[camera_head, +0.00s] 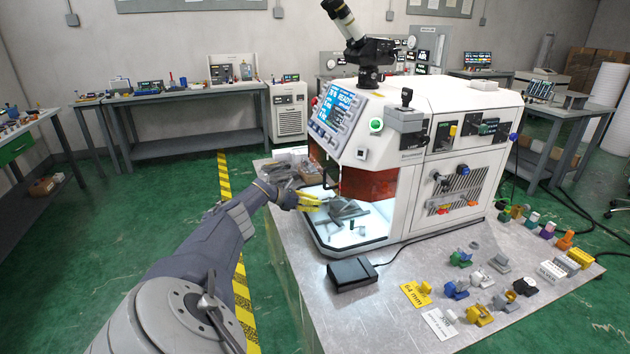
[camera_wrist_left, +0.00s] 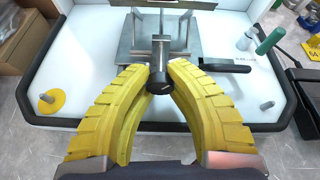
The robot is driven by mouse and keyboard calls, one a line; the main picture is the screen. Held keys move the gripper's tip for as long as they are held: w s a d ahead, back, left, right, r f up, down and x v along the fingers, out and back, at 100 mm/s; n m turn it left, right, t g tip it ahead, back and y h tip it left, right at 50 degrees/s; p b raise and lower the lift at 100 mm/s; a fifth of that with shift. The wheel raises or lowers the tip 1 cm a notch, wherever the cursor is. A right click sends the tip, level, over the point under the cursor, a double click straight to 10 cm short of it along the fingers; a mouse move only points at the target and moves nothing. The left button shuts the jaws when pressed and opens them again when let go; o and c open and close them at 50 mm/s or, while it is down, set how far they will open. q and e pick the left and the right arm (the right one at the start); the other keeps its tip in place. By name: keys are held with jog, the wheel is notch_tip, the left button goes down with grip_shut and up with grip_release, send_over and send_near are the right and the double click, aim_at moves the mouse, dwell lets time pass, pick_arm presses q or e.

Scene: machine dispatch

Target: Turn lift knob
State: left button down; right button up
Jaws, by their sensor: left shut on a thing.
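My left gripper (camera_head: 315,201) reaches in from the left to the open front of the white machine (camera_head: 415,200). In the left wrist view its yellow ribbed fingers (camera_wrist_left: 160,72) are closed on the dark, round-ended lift knob (camera_wrist_left: 159,82). The knob sits at the front of a grey metal stage (camera_wrist_left: 190,40) on a white bay floor. The grey stage also shows in the head view (camera_head: 346,211), but I cannot make out the knob there. My right gripper is not in view.
A black lever handle (camera_wrist_left: 226,67) sticks out right of the knob. A dark foot pedal (camera_head: 352,274) lies before the machine, and several coloured parts (camera_head: 480,313) lie at the right of the table.

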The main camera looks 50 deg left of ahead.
pick_arm(q)
jog(key=c, duration=1.1)
grip_release()
jog(key=shift+s+a+r, duration=0.2)
jog(key=shift+s+a, duration=0.1)
jog(key=shift+s, duration=0.3)
jog(key=v, duration=1)
jog(key=shift+s+r, duration=0.15)
